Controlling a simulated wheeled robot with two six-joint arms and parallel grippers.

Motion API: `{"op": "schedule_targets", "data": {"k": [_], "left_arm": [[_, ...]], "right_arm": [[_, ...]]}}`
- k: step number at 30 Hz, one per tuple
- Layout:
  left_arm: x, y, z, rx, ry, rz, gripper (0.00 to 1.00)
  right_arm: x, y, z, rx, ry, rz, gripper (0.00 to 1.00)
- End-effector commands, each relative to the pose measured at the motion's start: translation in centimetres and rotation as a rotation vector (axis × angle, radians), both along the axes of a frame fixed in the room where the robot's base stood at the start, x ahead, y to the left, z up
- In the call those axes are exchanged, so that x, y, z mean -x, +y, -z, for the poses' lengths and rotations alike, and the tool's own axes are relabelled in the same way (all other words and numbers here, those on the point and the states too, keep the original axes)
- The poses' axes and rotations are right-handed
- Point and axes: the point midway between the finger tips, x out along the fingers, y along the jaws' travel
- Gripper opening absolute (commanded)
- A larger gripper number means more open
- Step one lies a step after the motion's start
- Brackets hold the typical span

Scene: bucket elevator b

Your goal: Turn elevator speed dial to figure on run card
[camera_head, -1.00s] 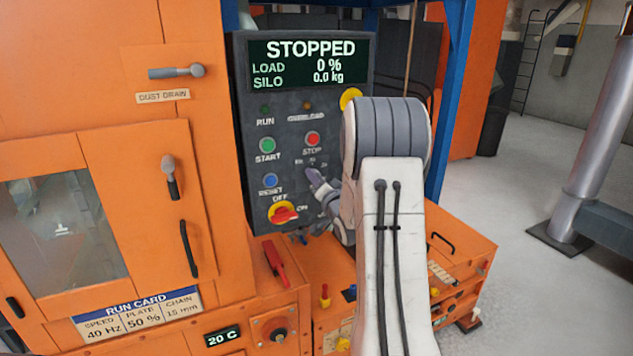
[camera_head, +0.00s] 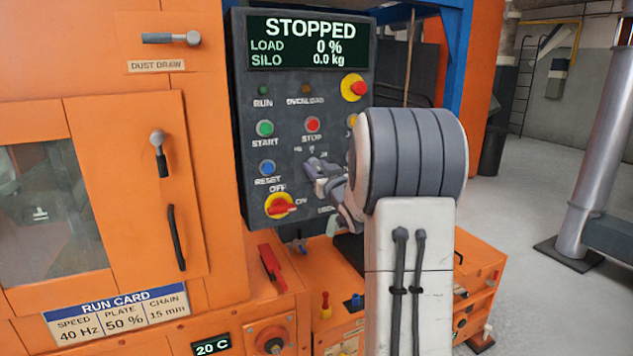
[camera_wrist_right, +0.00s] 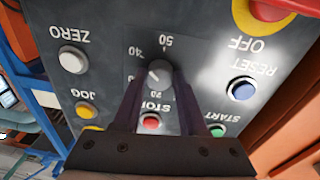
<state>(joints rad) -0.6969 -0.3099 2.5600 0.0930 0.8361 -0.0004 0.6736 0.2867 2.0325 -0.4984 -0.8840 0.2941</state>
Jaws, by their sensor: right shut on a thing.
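The run card (camera_head: 116,316) on the orange cabinet reads speed 40 Hz, plate 50 %, chain 15 mm. The speed dial (camera_wrist_right: 159,70) is a small grey knob on the dark control panel (camera_head: 296,104). In the right wrist view, printed figures 40 and 50 show beside it, upside down. I cannot tell exactly where its pointer stands. My right gripper (camera_head: 322,172) is shut on the dial, with one finger on each side (camera_wrist_right: 160,80). In the head view the gripper hides the knob. My left gripper is not in view.
The panel display (camera_head: 309,43) reads STOPPED, load 0 %, silo 0.0 kg. An emergency button (camera_head: 354,87) sits higher.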

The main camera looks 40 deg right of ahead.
Motion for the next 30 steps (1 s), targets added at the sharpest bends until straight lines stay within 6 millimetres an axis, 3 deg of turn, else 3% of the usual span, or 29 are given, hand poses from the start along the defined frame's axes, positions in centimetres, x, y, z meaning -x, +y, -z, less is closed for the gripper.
{"op": "schedule_targets", "data": {"k": [1, 9, 28, 29, 30], "left_arm": [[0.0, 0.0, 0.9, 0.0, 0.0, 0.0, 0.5], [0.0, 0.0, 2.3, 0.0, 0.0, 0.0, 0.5], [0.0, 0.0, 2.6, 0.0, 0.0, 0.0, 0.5], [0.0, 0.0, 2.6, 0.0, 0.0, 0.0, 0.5], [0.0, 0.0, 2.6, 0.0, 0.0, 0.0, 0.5]], "right_arm": [[0.1, -0.1, 0.4, 0.031, 0.006, 0.001, 0.0], [0.0, 0.0, 0.2, 0.149, 0.035, 0.0, 0.0], [0.0, 0.0, 0.0, 0.192, 0.047, 0.0, 0.0], [0.0, 0.0, 0.0, 0.192, 0.047, 0.0, 0.49], [0.0, 0.0, 0.0, 0.192, 0.046, 0.0, 0.64]]}}
